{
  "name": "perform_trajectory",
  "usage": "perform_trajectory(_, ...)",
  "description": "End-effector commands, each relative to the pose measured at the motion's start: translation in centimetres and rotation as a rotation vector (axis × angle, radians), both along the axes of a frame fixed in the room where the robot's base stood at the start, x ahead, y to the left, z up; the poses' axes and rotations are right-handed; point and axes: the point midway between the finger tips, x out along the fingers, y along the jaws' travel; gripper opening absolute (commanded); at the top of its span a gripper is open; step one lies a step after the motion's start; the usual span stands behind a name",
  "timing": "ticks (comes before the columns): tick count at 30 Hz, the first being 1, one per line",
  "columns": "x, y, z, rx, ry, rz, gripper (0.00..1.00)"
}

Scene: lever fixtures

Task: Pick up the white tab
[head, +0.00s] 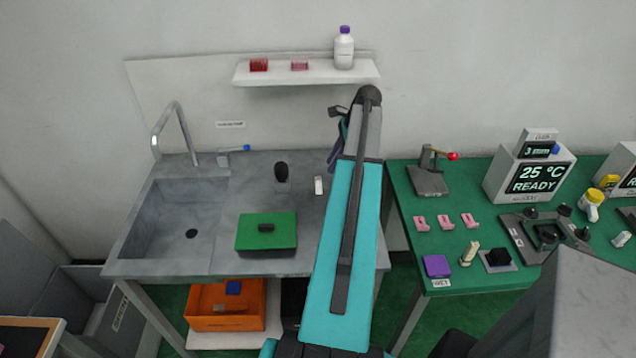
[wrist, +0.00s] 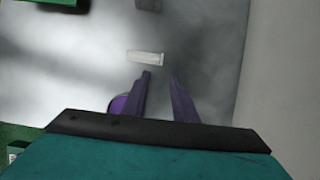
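The white tab (head: 318,185) lies on the grey sink counter, just left of my arm in the head view. In the wrist view the white tab (wrist: 146,57) lies flat, a little ahead of the fingertips and mostly toward the left finger. My gripper (wrist: 160,75) has its two purple fingers apart with nothing between them. In the head view the gripper (head: 335,150) is mostly hidden behind my arm, with a bit of purple showing above and right of the tab.
A black knob-like object (head: 281,172) stands left of the tab. A green block (head: 266,243) with a dark handle sits nearer on the counter. The sink (head: 178,215) is at left, a shelf (head: 305,72) above. A green table (head: 450,200) with fixtures stands at right.

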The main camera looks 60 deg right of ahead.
Motion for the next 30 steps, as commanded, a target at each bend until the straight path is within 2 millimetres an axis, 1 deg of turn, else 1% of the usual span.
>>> perform_trajectory(1,0.4,0.4,0.1,0.000,0.000,0.001,0.26)
perform_trajectory(5,0.9,0.7,0.0,0.001,0.001,0.000,0.26)
perform_trajectory(19,1.2,0.8,-0.3,0.000,0.000,0.001,0.26)
perform_trajectory(23,1.4,1.1,-1.1,0.000,0.000,0.001,0.26)
perform_trajectory(30,2.2,1.7,-3.4,0.002,0.001,0.003,0.26)
